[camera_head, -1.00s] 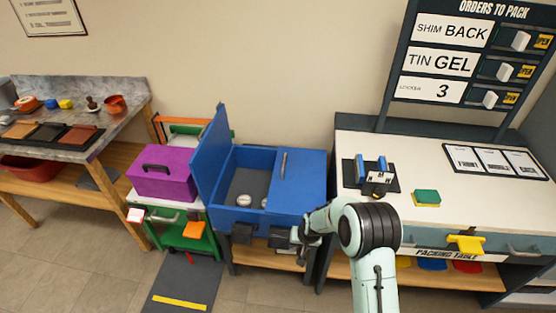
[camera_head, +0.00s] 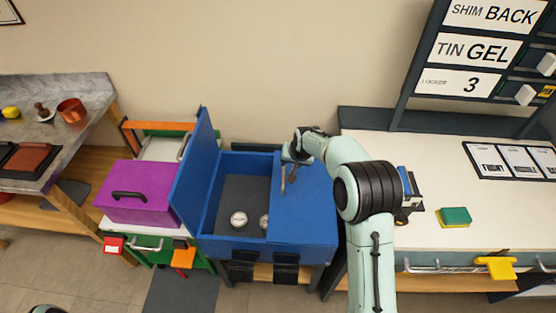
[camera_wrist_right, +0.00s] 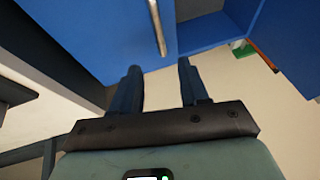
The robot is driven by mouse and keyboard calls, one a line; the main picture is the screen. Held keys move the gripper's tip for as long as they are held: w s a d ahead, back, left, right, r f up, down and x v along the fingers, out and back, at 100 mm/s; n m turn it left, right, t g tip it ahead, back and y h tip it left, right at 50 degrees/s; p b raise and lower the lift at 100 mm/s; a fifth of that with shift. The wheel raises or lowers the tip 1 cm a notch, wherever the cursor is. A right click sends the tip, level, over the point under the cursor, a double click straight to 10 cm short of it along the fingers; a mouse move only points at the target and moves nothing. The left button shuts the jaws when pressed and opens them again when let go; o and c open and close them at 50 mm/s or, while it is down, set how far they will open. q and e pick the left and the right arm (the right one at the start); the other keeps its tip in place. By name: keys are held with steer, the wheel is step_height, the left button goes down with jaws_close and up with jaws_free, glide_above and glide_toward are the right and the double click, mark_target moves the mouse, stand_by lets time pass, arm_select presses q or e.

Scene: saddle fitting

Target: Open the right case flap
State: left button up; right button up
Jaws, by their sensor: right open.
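The blue case (camera_head: 215,246) has its left flap (camera_head: 197,170) standing upright and its right flap (camera_head: 306,212) lying shut over the right side. A grey bar handle (camera_head: 283,181) runs along the left part of the right flap. It also shows in the right wrist view (camera_wrist_right: 157,27). My right gripper (camera_head: 292,151) is near the handle's far end, by the case's back edge. In the right wrist view its jaws (camera_wrist_right: 160,82) are apart and empty, with the handle beyond the fingertips. My left gripper is not in view.
Two round pale things, one a tin-like disc (camera_head: 238,219), lie inside the open left part. A purple box (camera_head: 140,193) stands left of the case. The white packing table (camera_head: 440,175) is on the right, with a green-yellow block (camera_head: 455,217).

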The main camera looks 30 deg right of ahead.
mark_target(284, 173)
steer(key=p+x, duration=0.1)
steer(key=x, duration=1.2)
steer(key=shift+s+p, duration=0.1)
steer(key=shift+p, duration=0.2)
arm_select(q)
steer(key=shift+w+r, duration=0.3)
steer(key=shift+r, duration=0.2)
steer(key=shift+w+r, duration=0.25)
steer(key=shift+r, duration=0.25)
arm_select(e)
jaws_close()
